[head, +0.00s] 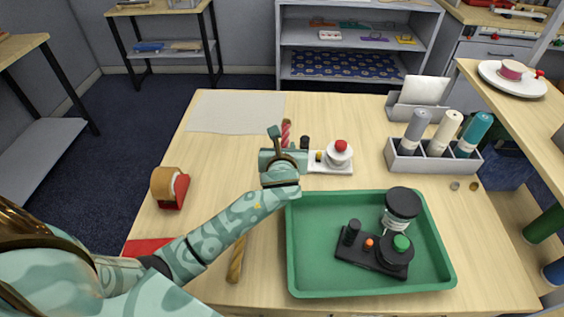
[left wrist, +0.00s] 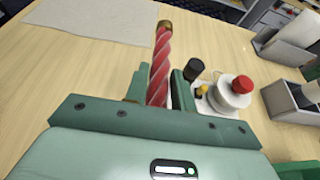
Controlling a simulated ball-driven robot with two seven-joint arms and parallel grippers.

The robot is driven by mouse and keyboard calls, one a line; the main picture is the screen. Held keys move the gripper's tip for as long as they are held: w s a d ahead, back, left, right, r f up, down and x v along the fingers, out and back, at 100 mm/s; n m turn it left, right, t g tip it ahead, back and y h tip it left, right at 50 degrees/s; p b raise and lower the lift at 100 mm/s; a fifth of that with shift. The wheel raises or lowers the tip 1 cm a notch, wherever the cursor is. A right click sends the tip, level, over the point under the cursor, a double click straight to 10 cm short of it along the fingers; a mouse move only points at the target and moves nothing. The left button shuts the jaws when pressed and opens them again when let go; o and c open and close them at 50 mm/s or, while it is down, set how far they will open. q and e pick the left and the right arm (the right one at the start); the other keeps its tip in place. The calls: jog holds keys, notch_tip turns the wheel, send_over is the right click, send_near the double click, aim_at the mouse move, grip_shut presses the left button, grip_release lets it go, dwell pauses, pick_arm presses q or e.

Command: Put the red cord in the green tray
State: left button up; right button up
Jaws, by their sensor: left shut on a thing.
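The red cord (head: 287,128) is a twisted red and white length with a brass-coloured end. It shows in the left wrist view (left wrist: 161,62) between the two fingers. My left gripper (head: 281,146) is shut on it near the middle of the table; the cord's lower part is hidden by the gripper. The green tray (head: 297,276) lies at the front right of the table, below and right of the gripper in the head view. Inside its right half are a jar with a black lid (head: 402,204) and a black device (head: 371,255) with knobs. My right gripper is not in view.
A white device with a red knob (head: 336,157) stands just right of the gripper. A grey rack of bottles (head: 432,157) is farther right. A tape dispenser (head: 171,187) stands left. A tan cord (head: 236,263) lies left of the tray. The tray's left side is clear.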

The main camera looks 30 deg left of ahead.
pick_arm(q)
jog(key=f, duration=0.1)
jog(key=w+a+f+b, duration=0.1)
jog(key=f, duration=0.1)
jog(key=w+a+f+b, duration=0.1)
jog(key=shift+w+a+f, duration=0.15)
jog(key=shift+w+f, duration=0.05)
jog(key=shift+f, duration=0.15)
jog(key=shift+w+a+f, duration=0.25)
jog(key=shift+w+f, duration=0.05)
jog(key=shift+f, duration=0.1)
notch_tip(320, 180, down, 4)
jog(key=shift+w+a+r+b, duration=0.1)
jog(key=shift+a+r+b, duration=0.05)
jog(key=shift+b, duration=1.1)
jog(key=shift+r, duration=0.2)
jog(key=o, duration=1)
jog(key=shift+f, duration=0.1)
